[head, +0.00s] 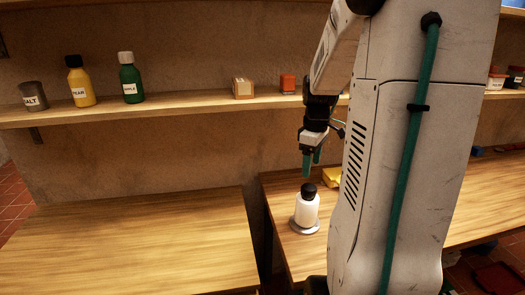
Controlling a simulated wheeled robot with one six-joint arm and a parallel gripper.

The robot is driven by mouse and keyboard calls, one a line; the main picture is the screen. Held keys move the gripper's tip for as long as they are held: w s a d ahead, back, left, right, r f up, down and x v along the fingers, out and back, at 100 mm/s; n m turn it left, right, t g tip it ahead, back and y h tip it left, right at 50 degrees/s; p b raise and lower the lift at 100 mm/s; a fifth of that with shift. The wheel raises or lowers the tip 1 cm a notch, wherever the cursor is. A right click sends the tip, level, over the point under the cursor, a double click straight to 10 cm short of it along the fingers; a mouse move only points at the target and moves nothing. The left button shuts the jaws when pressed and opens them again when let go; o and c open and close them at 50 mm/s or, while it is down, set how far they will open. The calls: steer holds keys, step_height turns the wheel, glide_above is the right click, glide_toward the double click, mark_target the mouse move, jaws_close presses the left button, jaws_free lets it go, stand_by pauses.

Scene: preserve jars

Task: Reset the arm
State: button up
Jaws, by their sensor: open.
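My gripper (312,163) hangs at the end of my arm, green fingers pointing down. It is open and empty, a little above a white jar (307,211) with a black lid. The jar stands upright on a round grey disc (292,226) on the right-hand table (284,192). The fingertips appear apart from the lid. My arm's large grey links hide much of the right side of the view.
A wall shelf (185,105) holds a grey SALT cup (33,96), a yellow bottle (79,84), a green bottle (130,80) and small boxes. A yellow object (333,178) lies behind the jar. The left table (130,240) is bare.

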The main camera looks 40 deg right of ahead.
steer(key=shift+s+a+f+m, duration=0.15)
steer(key=shift+s+a+m, duration=0.15)
steer(key=shift+m, duration=0.5)
steer(key=s+a+r, duration=0.2)
steer(key=s+a, duration=0.2)
steer(key=a, duration=0.6)
steer(key=s+a+r+m+t, duration=0.1)
steer(key=s+a+r, duration=0.2)
steer(key=a, duration=0.7)
steer(key=s+a+r, duration=0.2)
steer(key=s+a, duration=0.3)
steer(key=a, duration=0.5)
steer(key=shift+r+m, duration=0.15)
steer(key=shift+m, duration=0.25)
